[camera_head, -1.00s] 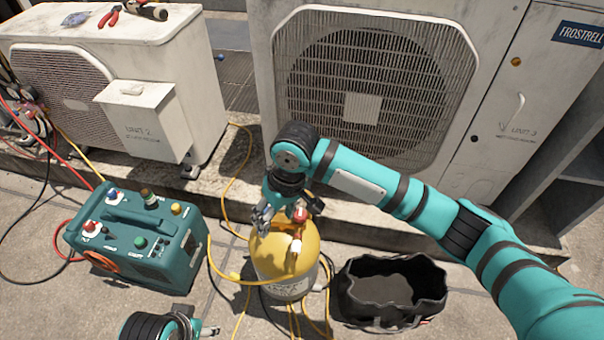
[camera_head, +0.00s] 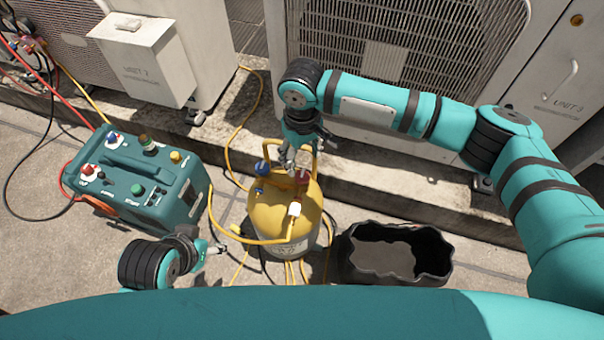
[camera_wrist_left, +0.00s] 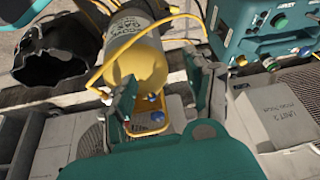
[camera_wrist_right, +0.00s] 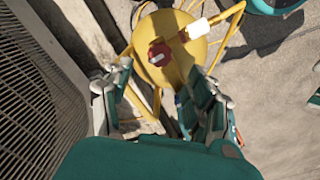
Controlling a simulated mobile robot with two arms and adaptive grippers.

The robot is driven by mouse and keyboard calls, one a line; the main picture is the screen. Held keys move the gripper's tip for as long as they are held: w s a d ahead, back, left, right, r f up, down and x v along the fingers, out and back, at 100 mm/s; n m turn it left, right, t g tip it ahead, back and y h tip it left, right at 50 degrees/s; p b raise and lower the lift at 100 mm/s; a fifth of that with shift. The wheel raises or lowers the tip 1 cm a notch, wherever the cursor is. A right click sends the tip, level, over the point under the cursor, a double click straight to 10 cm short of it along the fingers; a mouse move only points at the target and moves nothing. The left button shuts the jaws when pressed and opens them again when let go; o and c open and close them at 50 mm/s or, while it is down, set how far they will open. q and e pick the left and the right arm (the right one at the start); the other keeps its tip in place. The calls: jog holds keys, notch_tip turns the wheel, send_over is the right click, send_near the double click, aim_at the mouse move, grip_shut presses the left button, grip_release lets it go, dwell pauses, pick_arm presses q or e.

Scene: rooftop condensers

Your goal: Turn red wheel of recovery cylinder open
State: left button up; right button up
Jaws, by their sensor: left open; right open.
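The yellow recovery cylinder (camera_head: 272,218) stands upright on the pavement. Its red wheel (camera_head: 303,177) is on top, partly hidden by my right gripper (camera_head: 297,158) in the head view. In the right wrist view the red wheel (camera_wrist_right: 158,54) shows clearly, just beyond and between the spread fingers of the right gripper (camera_wrist_right: 161,73). The right gripper is open and holds nothing; I cannot tell if it touches the wheel. My left gripper (camera_head: 214,248) is open and empty, low to the left of the cylinder. The cylinder (camera_wrist_left: 140,65) also shows in the left wrist view.
A teal recovery machine (camera_head: 140,185) stands left of the cylinder. A black open bag (camera_head: 350,265) stands to its right. Yellow hoses (camera_head: 228,150) run around the cylinder. A condenser unit (camera_head: 285,60) and concrete ledge (camera_head: 375,170) lie behind.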

aim_at(302, 175)
notch_tip(302, 175, down, 7)
jog(key=shift+b, duration=1.05)
pick_arm(q)
jog(key=w+d+r+t+h, duration=0.1)
jog(key=w+d+r+t, duration=0.2)
jog(key=w+r+t, duration=0.3)
jog(key=shift+w+d+r+t+h, duration=0.2)
jog(key=shift+w+d+t+h, duration=0.15)
jog(key=shift+w, duration=1.65)
pick_arm(e)
jog(key=shift+f, duration=0.25)
